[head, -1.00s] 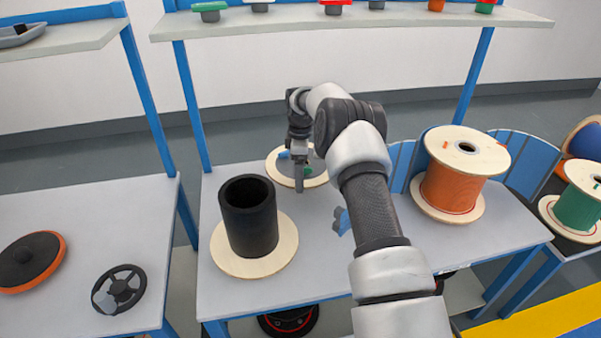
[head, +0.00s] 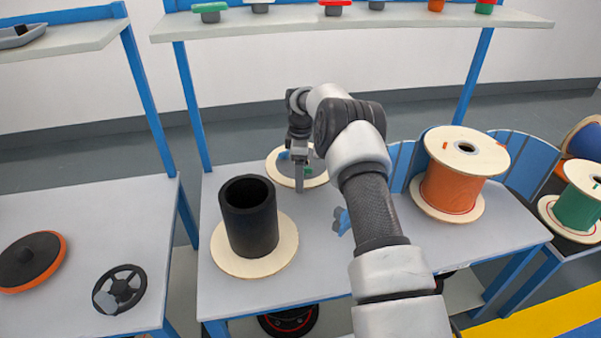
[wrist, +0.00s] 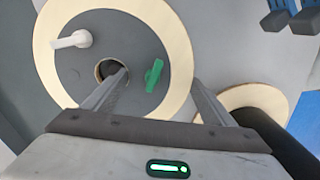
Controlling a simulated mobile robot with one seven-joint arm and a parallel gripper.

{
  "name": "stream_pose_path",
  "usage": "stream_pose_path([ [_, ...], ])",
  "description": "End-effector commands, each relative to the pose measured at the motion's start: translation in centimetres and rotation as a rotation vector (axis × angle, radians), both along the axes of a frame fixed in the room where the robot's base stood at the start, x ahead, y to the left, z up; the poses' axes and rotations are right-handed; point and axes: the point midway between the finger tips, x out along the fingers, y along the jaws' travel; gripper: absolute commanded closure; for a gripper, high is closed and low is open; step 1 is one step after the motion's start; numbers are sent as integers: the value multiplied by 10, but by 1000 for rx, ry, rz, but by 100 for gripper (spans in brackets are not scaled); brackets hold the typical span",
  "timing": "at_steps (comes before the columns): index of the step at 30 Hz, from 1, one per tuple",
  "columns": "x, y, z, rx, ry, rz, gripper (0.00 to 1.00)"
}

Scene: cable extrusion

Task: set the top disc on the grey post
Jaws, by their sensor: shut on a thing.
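The top disc (head: 272,167) is a pale wooden ring with a dark grey middle and a centre hole, lying flat at the back of the table. It fills the upper left of the wrist view (wrist: 178,45), with a white piece and a green piece on it. My gripper (head: 299,184) is shut on the disc. In the wrist view (wrist: 160,78) one finger is at the hole and the other at the outer edge. The post (head: 250,222), nearly black, stands upright and hollow on a wooden bottom disc (head: 284,250), front left of my gripper. Whether the disc touches the table is unclear.
An orange cable spool (head: 450,187) stands on the table's right, by blue panels (head: 530,162). A small blue-grey piece (head: 341,220) lies by my arm. A shelf (head: 400,17) with several knobs hangs behind. Bare table separates the held disc and the post.

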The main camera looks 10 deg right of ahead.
Motion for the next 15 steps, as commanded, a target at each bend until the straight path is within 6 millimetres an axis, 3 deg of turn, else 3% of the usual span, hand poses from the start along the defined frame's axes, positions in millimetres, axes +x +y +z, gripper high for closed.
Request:
stream_pose_path([
  [15, -2, 0, 1, 0, 6, 0, 52],
])
